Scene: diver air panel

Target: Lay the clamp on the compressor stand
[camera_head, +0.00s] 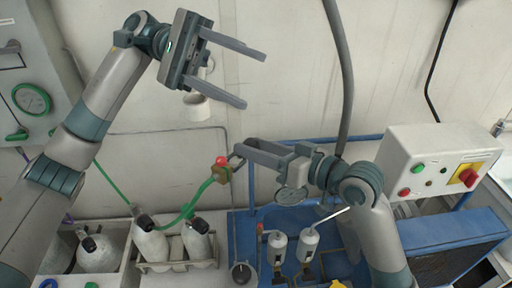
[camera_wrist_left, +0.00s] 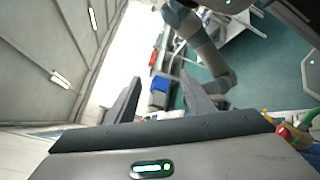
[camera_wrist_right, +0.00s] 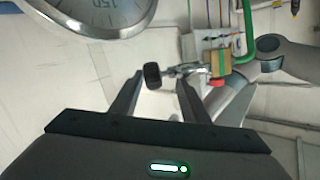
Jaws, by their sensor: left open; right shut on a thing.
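My right gripper (camera_head: 238,158) is shut on a small metal clamp with a black end (camera_wrist_right: 152,76), seen between the fingertips in the right wrist view. The clamp is small and partly hidden in the head view. It appears close to a brass fitting (camera_wrist_right: 219,62) with a green hose; I cannot tell whether they touch. The blue frame (camera_head: 440,229) at lower right, with cylinders and a gauge, looks like the compressor stand. My left gripper (camera_head: 250,78) is open and empty, high before the wall; its fingers show in the left wrist view (camera_wrist_left: 158,98).
White bottles (camera_head: 150,243) stand in a rack at lower left. A green hose (camera_head: 203,187) runs from them to the red-topped fitting. A control box (camera_head: 430,165) with buttons is at right. A grey pipe (camera_head: 345,75) descends behind my right arm.

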